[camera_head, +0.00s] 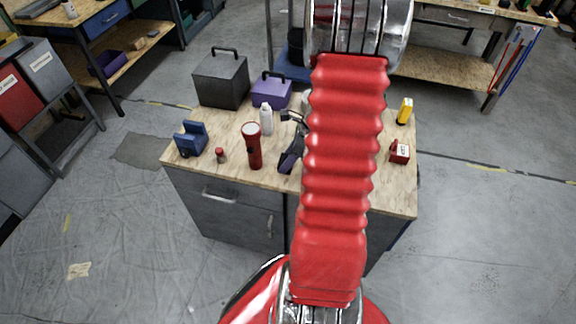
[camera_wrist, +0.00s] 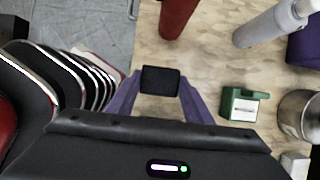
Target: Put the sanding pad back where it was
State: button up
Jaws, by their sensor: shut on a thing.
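The sanding pad seems to be the small black block (camera_wrist: 160,80) between the fingertips of my gripper (camera_wrist: 158,92) in the wrist view. The purple fingers are closed on its two sides. The worktop's wood surface shows beyond it; I cannot tell whether the pad touches it. In the head view my gripper (camera_head: 289,160) is over the wooden worktop (camera_head: 230,173), just right of the red flashlight, and partly hidden by my red arm. The pad cannot be made out there.
The red flashlight (camera_head: 253,146) stands close left of my gripper. A white bottle (camera_head: 266,120), purple box (camera_head: 271,91), dark box (camera_head: 222,79), blue block (camera_head: 191,139) and small red item (camera_head: 220,155) share the worktop. A green block (camera_wrist: 243,104) and metal can (camera_wrist: 299,113) show in the wrist view.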

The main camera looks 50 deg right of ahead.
jog(key=shift+f, duration=0.1)
jog(key=shift+f, duration=1.8)
jog(key=o, duration=1.1)
jog(key=v, duration=1.2)
jog(key=shift+d, duration=0.1)
